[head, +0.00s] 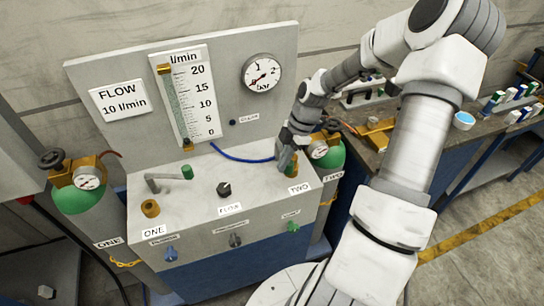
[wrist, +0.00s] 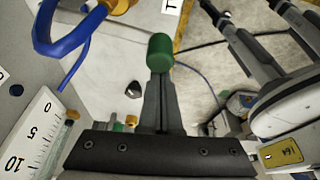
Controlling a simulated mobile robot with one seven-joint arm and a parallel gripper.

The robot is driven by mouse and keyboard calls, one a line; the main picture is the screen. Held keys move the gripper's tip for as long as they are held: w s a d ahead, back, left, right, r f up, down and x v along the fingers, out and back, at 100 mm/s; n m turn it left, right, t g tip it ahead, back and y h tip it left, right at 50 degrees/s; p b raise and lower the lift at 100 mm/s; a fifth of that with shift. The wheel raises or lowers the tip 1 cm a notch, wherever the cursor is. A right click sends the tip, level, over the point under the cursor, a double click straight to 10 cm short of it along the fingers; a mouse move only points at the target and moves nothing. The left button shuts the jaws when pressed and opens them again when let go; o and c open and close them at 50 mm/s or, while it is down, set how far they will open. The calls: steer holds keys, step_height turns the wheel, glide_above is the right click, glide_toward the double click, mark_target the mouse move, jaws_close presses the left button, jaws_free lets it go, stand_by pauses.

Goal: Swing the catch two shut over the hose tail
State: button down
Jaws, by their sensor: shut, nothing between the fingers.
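My gripper (head: 284,165) is shut and empty, pointing down at the right end of the bench box, by the TWO label. In the wrist view its closed fingers (wrist: 160,85) end at a green grip (wrist: 160,52), apparently the grip of catch two. They seem to touch it or lie just behind it; I cannot tell which. The blue hose (head: 240,157) runs from the panel to station two. In the wrist view the hose (wrist: 66,48) curves to a brass fitting (wrist: 122,5) at the top edge. The catch's bar and the hose tail's seating are hidden or cut off.
Station one has a brass socket (head: 150,208) and a grey catch with a green grip (head: 187,172). A black knob (head: 223,188) stands between the stations. Behind rises the panel with flow tube (head: 187,95) and gauge (head: 262,74). Gas cylinders flank the box.

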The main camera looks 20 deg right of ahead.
steer(key=shift+s+d+p, duration=0.15)
steer(key=shift+d+p, duration=0.05)
steer(key=shift+d, duration=0.35)
steer(key=shift+s+d+p, duration=0.15)
steer(key=shift+d, duration=0.35)
